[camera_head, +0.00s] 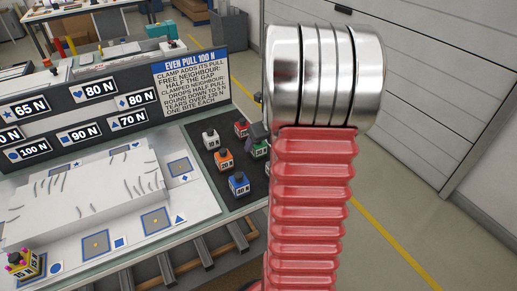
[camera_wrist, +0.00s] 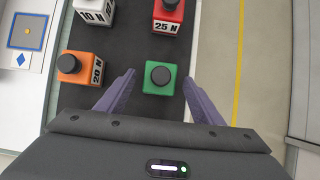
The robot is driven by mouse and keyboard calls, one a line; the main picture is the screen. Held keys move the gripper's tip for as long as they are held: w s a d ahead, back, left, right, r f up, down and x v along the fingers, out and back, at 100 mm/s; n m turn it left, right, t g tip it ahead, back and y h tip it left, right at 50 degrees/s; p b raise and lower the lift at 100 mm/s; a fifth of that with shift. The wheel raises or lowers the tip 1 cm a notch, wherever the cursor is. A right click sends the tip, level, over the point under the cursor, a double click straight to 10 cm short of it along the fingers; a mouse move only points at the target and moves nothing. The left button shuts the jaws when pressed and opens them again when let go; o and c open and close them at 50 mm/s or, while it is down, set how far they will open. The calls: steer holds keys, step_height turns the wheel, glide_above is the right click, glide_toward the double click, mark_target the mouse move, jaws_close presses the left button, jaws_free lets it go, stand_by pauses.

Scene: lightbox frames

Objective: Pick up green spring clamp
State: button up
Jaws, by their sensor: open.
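The green spring clamp shows in the wrist view as a green block (camera_wrist: 150,86) with a round black knob on top. It stands on the dark mat. My gripper (camera_wrist: 158,76) is open, with one purple finger on each side of the green block and visible gaps on both sides. I cannot tell how high the fingertips are above the mat. In the head view the green block (camera_head: 260,150) is partly hidden by my red arm and a finger.
Beside it on the dark mat (camera_head: 217,190) stand an orange block (camera_wrist: 80,70) marked 20 N, a red one (camera_wrist: 168,14) marked 25 N, a white one (camera_wrist: 93,10) marked 10 N, and a blue one (camera_head: 239,186). A white slab (camera_head: 85,195) lies left.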

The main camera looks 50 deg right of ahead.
steer(key=shift+x, duration=1.4)
steer(key=c, duration=1.3)
